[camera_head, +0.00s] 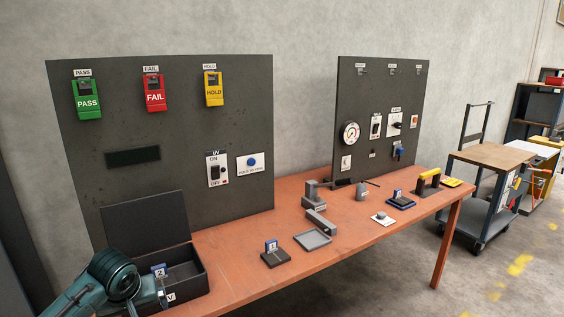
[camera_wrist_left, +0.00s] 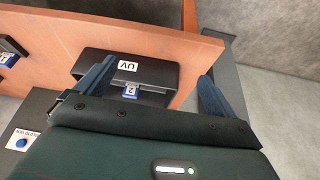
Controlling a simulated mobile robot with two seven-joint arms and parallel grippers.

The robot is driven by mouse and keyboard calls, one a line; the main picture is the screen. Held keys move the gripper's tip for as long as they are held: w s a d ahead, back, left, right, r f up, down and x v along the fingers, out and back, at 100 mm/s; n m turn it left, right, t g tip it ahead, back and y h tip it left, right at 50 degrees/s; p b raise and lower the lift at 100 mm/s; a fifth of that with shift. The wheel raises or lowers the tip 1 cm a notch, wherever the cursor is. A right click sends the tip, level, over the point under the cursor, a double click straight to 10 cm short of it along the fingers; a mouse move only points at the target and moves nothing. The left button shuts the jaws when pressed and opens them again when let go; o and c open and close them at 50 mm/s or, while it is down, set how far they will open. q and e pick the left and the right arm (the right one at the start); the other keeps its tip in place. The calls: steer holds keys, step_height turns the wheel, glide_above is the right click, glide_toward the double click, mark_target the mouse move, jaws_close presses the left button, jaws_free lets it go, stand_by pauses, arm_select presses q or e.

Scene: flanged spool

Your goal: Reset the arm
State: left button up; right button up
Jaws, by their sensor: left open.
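My left arm and gripper (camera_head: 135,285) are at the lower left in the head view, in front of the dark UV box (camera_head: 190,283), hiding part of it. In the left wrist view the gripper (camera_wrist_left: 155,85) is open, with its two blue fingers spread and nothing held between them. The UV box (camera_wrist_left: 150,72) lies beyond the fingers there. A blue-and-white tag marked 2 (camera_wrist_left: 131,91) shows in the box between the fingers; the tag also shows in the head view (camera_head: 159,271). I cannot tell the exact gap between fingers and box. My right gripper is not in view.
The box's raised lid (camera_head: 147,222) stands behind it. A tagged block (camera_head: 275,256), a grey tray (camera_head: 312,239) and several fixtures stand along the orange table (camera_head: 225,285). Two dark panels (camera_head: 110,175) (camera_head: 350,80) rise behind. A cart (camera_head: 490,165) stands to the right.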

arm_select(q)
steer(key=s+d+f+m+t+h+p, duration=0.1)
steer(key=s+d+f+m+h, duration=0.15)
steer(key=s+d+f, duration=0.35)
steer(key=s+d+f+m+t+h+p, duration=0.1)
steer(key=s+d+f+m+t+h, duration=0.15)
steer(key=s+d+f, duration=0.4)
steer(key=s+d+r+m+t+p, duration=0.2)
steer(key=s+d+m+t, duration=0.1)
steer(key=s, duration=0.7)
steer(key=shift+d+r, duration=0.4)
steer(key=shift+d, duration=0.35)
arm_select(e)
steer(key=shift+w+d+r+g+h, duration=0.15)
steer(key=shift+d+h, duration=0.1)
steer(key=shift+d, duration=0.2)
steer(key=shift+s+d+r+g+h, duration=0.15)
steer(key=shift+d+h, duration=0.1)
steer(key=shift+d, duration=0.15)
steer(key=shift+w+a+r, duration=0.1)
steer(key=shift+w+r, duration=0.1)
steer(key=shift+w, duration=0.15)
